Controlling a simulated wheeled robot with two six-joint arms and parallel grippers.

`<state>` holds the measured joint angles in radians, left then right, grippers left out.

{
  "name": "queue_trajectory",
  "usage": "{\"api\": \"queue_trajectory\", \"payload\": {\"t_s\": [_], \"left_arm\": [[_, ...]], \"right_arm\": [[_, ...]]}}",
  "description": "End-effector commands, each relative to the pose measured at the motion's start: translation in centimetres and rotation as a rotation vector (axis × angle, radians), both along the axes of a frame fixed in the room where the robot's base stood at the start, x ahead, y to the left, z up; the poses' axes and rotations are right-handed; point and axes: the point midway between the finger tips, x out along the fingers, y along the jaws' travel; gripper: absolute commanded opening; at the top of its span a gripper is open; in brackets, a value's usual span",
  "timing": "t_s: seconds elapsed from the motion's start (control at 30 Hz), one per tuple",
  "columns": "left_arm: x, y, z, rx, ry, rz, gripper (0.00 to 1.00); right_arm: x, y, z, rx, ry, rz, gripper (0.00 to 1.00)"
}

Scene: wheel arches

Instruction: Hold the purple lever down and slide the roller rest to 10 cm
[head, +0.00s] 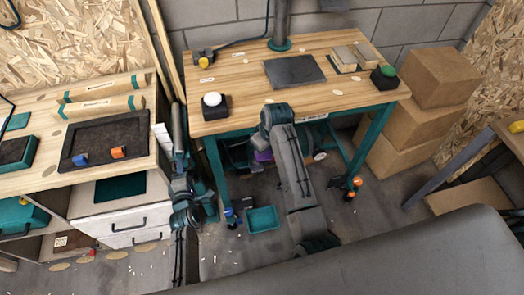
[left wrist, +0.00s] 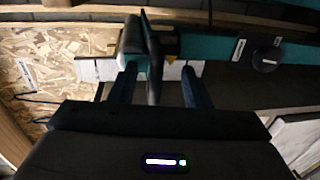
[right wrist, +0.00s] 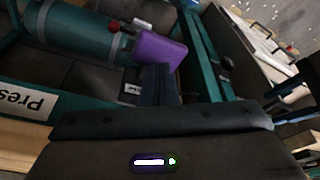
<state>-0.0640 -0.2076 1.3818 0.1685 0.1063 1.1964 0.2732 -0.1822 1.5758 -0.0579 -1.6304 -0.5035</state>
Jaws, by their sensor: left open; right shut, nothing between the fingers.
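The purple lever (right wrist: 160,50) is a blocky purple piece under the workbench, next to a teal cylinder, in the right wrist view. A small part of it shows in the head view (head: 262,156). My right gripper (right wrist: 158,72) is shut and empty, its fingertips overlapping the lever's lower edge; contact cannot be told. My left gripper (left wrist: 158,78) is open. Between its fingers in view stands a dark upright bar (left wrist: 153,60), in front of a teal rail (left wrist: 225,46) with a black knob. I cannot tell for sure which part is the roller rest, and no scale reading is legible.
The workbench (head: 230,75) carries a white-domed button, a grey plate and wood blocks. Its teal legs and casters flank my right arm. A teal tray (head: 262,218) lies on the floor. Drawers (head: 125,215) stand left, cardboard boxes (head: 430,105) right.

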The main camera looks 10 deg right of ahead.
Motion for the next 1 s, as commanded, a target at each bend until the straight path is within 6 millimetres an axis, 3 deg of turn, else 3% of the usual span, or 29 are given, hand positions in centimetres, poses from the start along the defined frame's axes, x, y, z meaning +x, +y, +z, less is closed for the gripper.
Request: {"api": "queue_trajectory", "payload": {"t_s": [1.0], "left_arm": [[0.0, 0.0, 0.0, 0.0, 0.0, 0.0, 0.42]], "right_arm": [[0.0, 0.0, -3.1, 0.0, 0.001, 0.0, 0.0]]}}
